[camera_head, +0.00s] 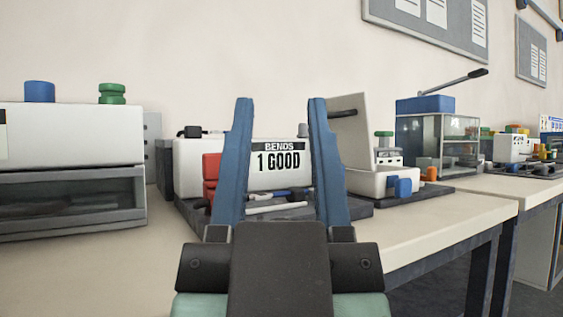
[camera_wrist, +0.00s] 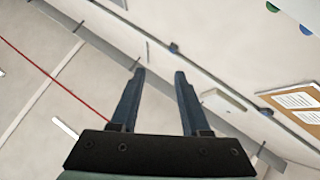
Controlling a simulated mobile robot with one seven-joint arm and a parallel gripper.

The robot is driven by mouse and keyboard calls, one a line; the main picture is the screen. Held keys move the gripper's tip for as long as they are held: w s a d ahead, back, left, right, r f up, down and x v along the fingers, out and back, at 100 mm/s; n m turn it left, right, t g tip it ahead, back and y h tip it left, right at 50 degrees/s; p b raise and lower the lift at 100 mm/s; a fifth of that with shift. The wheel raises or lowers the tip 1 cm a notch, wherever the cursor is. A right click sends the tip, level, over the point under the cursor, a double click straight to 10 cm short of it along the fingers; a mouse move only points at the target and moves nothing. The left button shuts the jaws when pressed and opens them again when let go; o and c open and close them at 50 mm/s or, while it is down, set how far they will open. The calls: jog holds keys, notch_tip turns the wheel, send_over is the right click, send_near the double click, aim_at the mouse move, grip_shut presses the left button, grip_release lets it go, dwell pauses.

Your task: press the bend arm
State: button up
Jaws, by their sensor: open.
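I cannot tell for certain which part is the bend arm; my gripper hides some of the machine. My gripper (camera_head: 281,100) points up in front of the tester, its blue fingers apart with nothing between them. In the wrist view my gripper (camera_wrist: 160,72) is open and empty, facing wall and ceiling.
A white-topped machine (camera_head: 70,130) with blue and green knobs stands at the left. At the right are a white device (camera_head: 370,182) with a raised lid, a clear-walled box (camera_head: 436,140) with a long lever, and smaller devices. The bench top (camera_head: 440,225) is bare at its front.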

jog(key=shift+r, duration=0.25)
jog(key=shift+c, duration=1.2)
notch_tip(320, 180, up, 3)
jog(key=p, duration=0.3)
jog(key=shift+f, duration=0.2)
grip_shut()
notch_tip(320, 180, up, 19)
jog(key=p, duration=1.8)
jog(key=shift+p, duration=0.4)
jog(key=shift+f, duration=0.1)
